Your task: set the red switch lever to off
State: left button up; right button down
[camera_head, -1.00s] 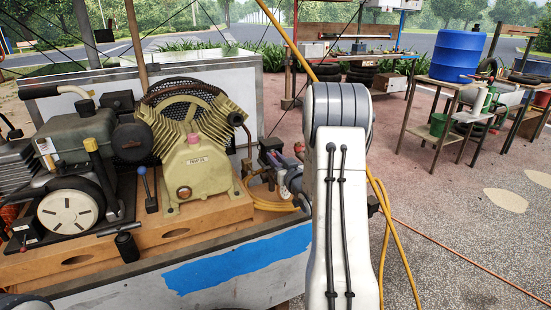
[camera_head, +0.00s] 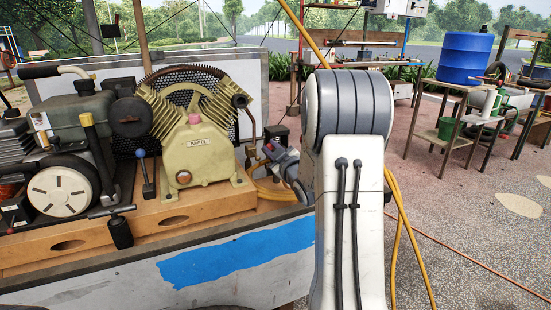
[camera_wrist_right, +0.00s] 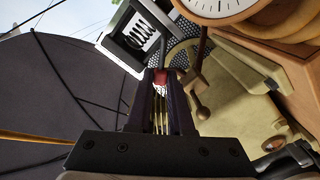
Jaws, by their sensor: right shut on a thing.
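The red switch lever (camera_wrist_right: 161,77) shows in the right wrist view as a small red piece between my right fingertips. My right gripper (camera_wrist_right: 160,88) is shut on it, with one dark finger on each side. In the head view my right gripper (camera_head: 272,152) is at the right end of the compressor, just below a dark box (camera_head: 276,133). My forearm hides part of that area, and I cannot make out the lever clearly there. Its on or off position cannot be read. My left gripper is not in view.
The cream pump (camera_head: 197,150) and the engine (camera_head: 75,125) stand on a wooden base (camera_head: 175,219) on the cart, left of my right gripper. A yellow hose (camera_head: 398,215) hangs behind my right arm. Open paved ground lies to the right.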

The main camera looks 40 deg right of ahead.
jog(key=shift+w+a+f+n+b, duration=0.1)
jog(key=shift+a+f+n+b, duration=0.15)
jog(key=shift+n+b, duration=0.65)
jog(key=shift+w+a+f+n+b, duration=0.1)
jog(key=shift+a+f+n+b, duration=0.15)
jog(key=shift+n+b, duration=0.6)
jog(key=shift+a+f+n+b, duration=0.15)
jog(key=shift+f+n+b, duration=0.15)
jog(key=shift+n+b, duration=0.6)
jog(key=c, duration=0.8)
grip_release()
jog(key=shift+m, duration=0.25)
jog(key=v, duration=1)
jog(key=shift+s, duration=0.3)
